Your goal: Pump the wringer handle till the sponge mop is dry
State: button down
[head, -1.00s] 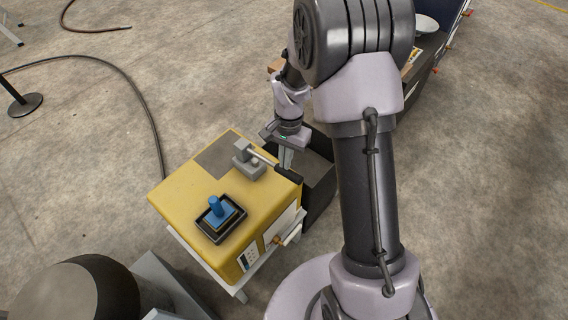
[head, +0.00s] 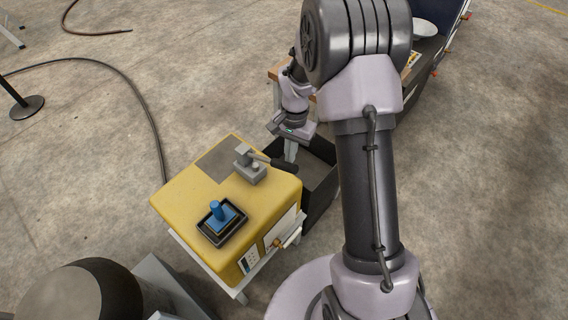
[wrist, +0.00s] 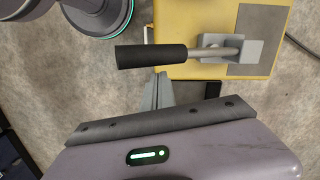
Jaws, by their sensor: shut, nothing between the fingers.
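The wringer handle is a lever on a grey bracket (head: 250,168) on top of a yellow cabinet (head: 185,199). Its black grip (head: 285,165) sticks out past the cabinet's right edge. In the wrist view the black grip (wrist: 150,56) and its grey rod (wrist: 212,52) lie across the upper middle. My gripper (head: 291,158) is shut and empty, close beside the grip; its fingers also show in the wrist view (wrist: 160,76), just below the grip. I cannot tell whether they touch. A blue block with an upright blue knob (head: 217,208) sits in a black tray; I see no clear mop.
A dark open bin (head: 322,190) stands right of the cabinet, below my gripper. A dark rounded drum (head: 100,285) is at the lower left. A hose (head: 150,115) runs over the floor behind the cabinet. The concrete floor at left is mostly clear.

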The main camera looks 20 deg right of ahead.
notch_tip(320, 180, up, 17)
jog(key=w+d+p, duration=0.1)
jog(key=p, duration=0.5)
jog(key=shift+f, duration=0.15)
